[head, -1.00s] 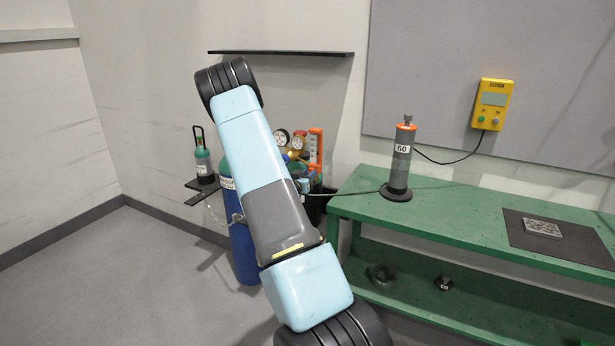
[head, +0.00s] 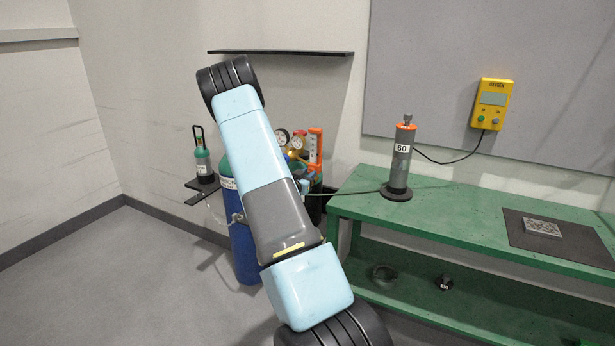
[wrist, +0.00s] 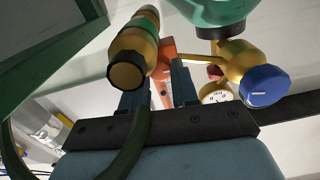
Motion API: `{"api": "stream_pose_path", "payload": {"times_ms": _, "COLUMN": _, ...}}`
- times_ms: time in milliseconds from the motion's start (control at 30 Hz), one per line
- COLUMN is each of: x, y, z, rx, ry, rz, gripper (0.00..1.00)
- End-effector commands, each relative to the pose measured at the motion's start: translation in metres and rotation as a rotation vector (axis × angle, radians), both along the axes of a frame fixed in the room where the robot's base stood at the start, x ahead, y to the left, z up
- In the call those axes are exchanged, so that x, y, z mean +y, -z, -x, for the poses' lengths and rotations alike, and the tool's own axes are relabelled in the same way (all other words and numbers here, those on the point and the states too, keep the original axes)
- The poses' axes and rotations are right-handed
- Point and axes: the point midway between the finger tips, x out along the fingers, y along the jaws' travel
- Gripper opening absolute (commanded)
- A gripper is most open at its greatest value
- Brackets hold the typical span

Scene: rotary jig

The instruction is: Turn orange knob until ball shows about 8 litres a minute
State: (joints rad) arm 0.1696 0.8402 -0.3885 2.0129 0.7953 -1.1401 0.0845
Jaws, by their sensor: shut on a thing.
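The orange flowmeter (head: 315,146) stands upright beside the gauges at the cylinder in the head view. Its scale is too small to read there, and I cannot make out the ball. In the wrist view the orange flowmeter body (wrist: 166,50) shows beyond and between my fingers. My gripper (wrist: 158,82) is shut on the orange knob, at the flowmeter. The knob itself is hard to tell apart from the orange body behind it. In the head view my arm hides most of the gripper and the knob.
A brass fitting with a dark end (wrist: 128,72) and a blue knob (wrist: 264,86) flank my fingers closely. A small gauge (wrist: 216,93) sits behind. The blue cylinder (head: 246,255) stands left of the green bench (head: 450,222), which carries a grey cylinder (head: 400,165).

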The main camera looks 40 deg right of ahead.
Motion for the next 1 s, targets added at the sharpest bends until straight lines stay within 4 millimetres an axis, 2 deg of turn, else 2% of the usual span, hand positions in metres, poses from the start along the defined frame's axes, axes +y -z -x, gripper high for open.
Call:
{"api": "stream_pose_path", "payload": {"times_ms": 67, "x": 0.002, "y": 0.000, "z": -0.003, "rx": -0.001, "ry": -0.006, "rz": 0.000, "gripper": 0.00}}
{"api": "stream_pose_path", "payload": {"times_ms": 100, "x": 0.002, "y": 0.000, "z": -0.003, "rx": -0.001, "ry": -0.006, "rz": 0.000, "gripper": 0.33}}
{"api": "stream_pose_path", "payload": {"times_ms": 333, "x": 0.001, "y": 0.000, "z": -0.001, "rx": 0.000, "ry": -0.003, "rz": 0.000, "gripper": 0.55}}
{"api": "stream_pose_path", "payload": {"times_ms": 667, "x": 0.005, "y": 0.000, "z": 0.001, "rx": 0.001, "ry": -0.002, "rz": 0.000, "gripper": 0.55}}
{"api": "stream_pose_path", "payload": {"times_ms": 767, "x": 0.015, "y": 0.000, "z": 0.004, "rx": 0.002, "ry": -0.002, "rz": -0.001, "gripper": 0.55}}
{"api": "stream_pose_path", "payload": {"times_ms": 1000, "x": 0.056, "y": 0.000, "z": 0.021, "rx": 0.002, "ry": -0.004, "rz": 0.000, "gripper": 0.55}}
